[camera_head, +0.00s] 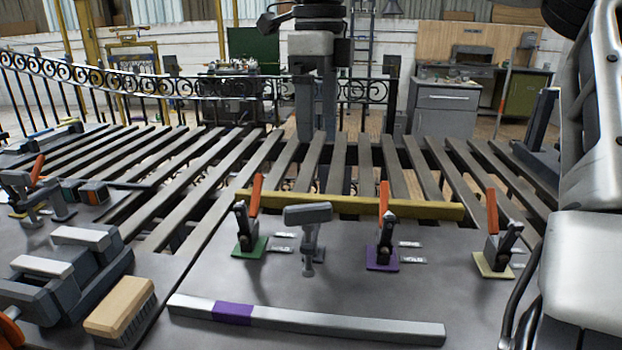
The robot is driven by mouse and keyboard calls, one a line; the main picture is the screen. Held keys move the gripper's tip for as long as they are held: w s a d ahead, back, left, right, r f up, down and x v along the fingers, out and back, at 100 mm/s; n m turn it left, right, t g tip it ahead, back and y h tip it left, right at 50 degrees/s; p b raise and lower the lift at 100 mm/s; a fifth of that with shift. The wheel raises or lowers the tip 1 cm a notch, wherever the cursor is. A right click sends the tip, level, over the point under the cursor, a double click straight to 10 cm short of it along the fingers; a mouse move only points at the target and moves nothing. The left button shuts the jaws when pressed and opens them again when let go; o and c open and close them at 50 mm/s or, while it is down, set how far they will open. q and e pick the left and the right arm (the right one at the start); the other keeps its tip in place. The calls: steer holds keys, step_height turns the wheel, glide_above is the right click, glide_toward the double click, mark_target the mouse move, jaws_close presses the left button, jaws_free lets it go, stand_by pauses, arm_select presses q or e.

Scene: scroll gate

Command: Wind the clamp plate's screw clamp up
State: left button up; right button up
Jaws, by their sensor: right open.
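The screw clamp (308,232) is a grey upright with a thick block-like head, standing on the dark clamp plate (340,275). It stands between a toggle clamp on a green base (248,247) and one on a purple base (382,257). How far its screw is wound I cannot tell. A third toggle clamp on a pale yellow base (492,264) stands farther right. Their orange handles point up. My right gripper (521,325) is low at the right edge, open, partly cut off, and apart from the screw clamp. My left gripper is out of view.
A yellow bar (350,205) runs behind the clamps. A steel bar with a purple band (305,322) lies in front. A wooden brush (119,307) and grey blocks (65,265) are at left. Slats (200,180) lie behind. The plate is bare between clamps and steel bar.

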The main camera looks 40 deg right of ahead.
mark_target(308, 206)
steer(key=f+m+p, duration=0.1)
steer(key=f+m, duration=0.3)
steer(key=f, duration=0.1)
steer(key=a+f+m+p, duration=0.1)
steer(key=f+m, duration=0.3)
steer(key=f, duration=0.1)
steer(key=f+m+p, duration=0.2)
steer(key=f+m, duration=0.2)
steer(key=f, duration=0.1)
steer(key=shift+w+a+f, duration=0.2)
steer(key=shift+w+f, duration=0.15)
steer(key=c, duration=1)
